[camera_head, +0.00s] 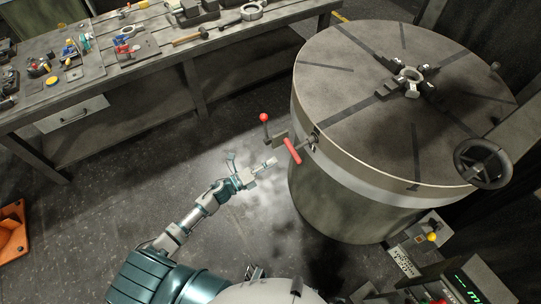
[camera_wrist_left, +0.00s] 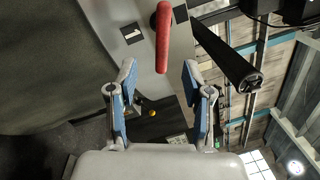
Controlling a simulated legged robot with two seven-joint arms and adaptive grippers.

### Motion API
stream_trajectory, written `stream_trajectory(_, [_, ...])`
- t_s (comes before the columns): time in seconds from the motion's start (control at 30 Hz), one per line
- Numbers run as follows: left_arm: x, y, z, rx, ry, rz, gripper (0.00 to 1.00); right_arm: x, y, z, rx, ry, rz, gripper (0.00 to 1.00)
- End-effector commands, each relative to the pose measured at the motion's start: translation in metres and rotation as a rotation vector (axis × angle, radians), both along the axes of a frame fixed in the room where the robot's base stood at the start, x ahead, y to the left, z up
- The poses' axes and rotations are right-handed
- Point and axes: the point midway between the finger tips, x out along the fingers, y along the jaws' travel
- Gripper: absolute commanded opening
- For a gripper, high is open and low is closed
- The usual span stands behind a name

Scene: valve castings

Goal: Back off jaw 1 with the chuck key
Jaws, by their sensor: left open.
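The chuck key's red handle (camera_head: 292,151) sticks out from the side of the large round chuck (camera_head: 352,110), at the rim near a slot. Dark jaws (camera_head: 388,90) grip a pale metal ring casting (camera_head: 408,77) on the chuck's top. Which jaw is number 1 cannot be told from the head view. My left gripper (camera_head: 252,166) is open and empty, just left of and below the red handle. In the left wrist view the red handle (camera_wrist_left: 163,38) lies ahead of the open blue-padded fingers (camera_wrist_left: 159,68), between their lines, apart from both. My right gripper is out of view.
A lever with a red ball (camera_head: 264,117) stands beside the key. A black handwheel (camera_head: 483,163) is at the chuck's right. A workbench (camera_head: 120,88) with tools and a hammer (camera_head: 190,38) runs along the back left. An orange object (camera_head: 12,232) lies at far left. The floor between is clear.

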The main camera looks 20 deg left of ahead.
Motion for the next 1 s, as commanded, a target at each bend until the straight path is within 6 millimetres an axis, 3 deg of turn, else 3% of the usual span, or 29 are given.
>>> stream_trajectory(0.6, [0.059,-0.045,0.008,-0.007,-0.001,-0.003,0.50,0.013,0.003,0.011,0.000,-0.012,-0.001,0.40])
stream_trajectory(1.0, [0.075,-0.059,0.011,-0.007,0.000,-0.002,0.50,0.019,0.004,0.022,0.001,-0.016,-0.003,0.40])
